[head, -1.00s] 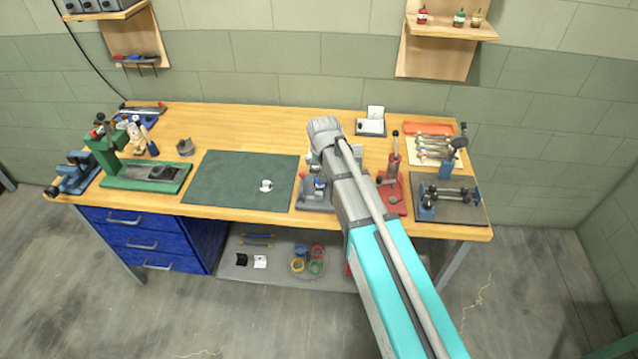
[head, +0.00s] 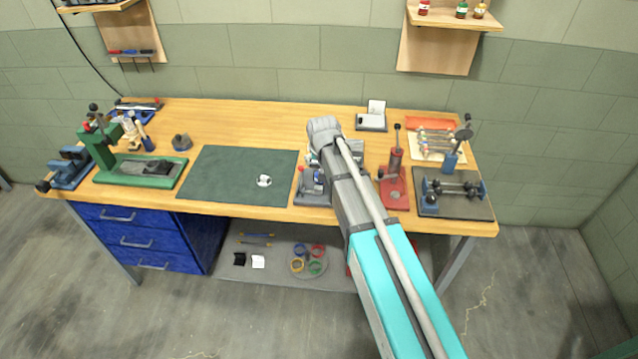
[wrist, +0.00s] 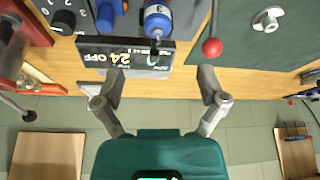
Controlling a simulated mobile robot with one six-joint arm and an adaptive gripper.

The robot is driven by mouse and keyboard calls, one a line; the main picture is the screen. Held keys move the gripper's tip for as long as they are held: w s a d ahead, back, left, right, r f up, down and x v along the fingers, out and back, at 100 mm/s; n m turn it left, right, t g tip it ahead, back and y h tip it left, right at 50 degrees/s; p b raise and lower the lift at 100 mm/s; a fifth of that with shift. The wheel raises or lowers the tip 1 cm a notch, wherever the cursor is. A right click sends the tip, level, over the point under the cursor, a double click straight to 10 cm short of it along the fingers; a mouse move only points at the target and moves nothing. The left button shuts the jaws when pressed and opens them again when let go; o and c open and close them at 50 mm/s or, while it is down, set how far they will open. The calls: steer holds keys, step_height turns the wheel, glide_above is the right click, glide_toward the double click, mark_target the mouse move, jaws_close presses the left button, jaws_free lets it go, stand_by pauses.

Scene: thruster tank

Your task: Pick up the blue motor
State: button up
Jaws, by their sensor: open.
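A blue cylinder that looks like the blue motor (wrist: 158,19) shows at the top of the wrist view, with a dark shaft end toward my gripper. In the head view the grey test stand (head: 313,193) is partly hidden by my arm, and I cannot make out the motor or fingers clearly.
A red-knobbed lever (wrist: 212,47) stands close to the right finger. A green mat (head: 222,178) with a small white round part (head: 264,181) lies left of the stand. A red press (head: 394,185) stands right of my arm.

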steer(key=shift+b+x, duration=1.15)
steer(key=shift+x, duration=0.4)
steer(key=shift+b+x, duration=2.4)
steer(key=shift+x, duration=0.2)
steer(key=shift+d, duration=0.1)
jaws_close()
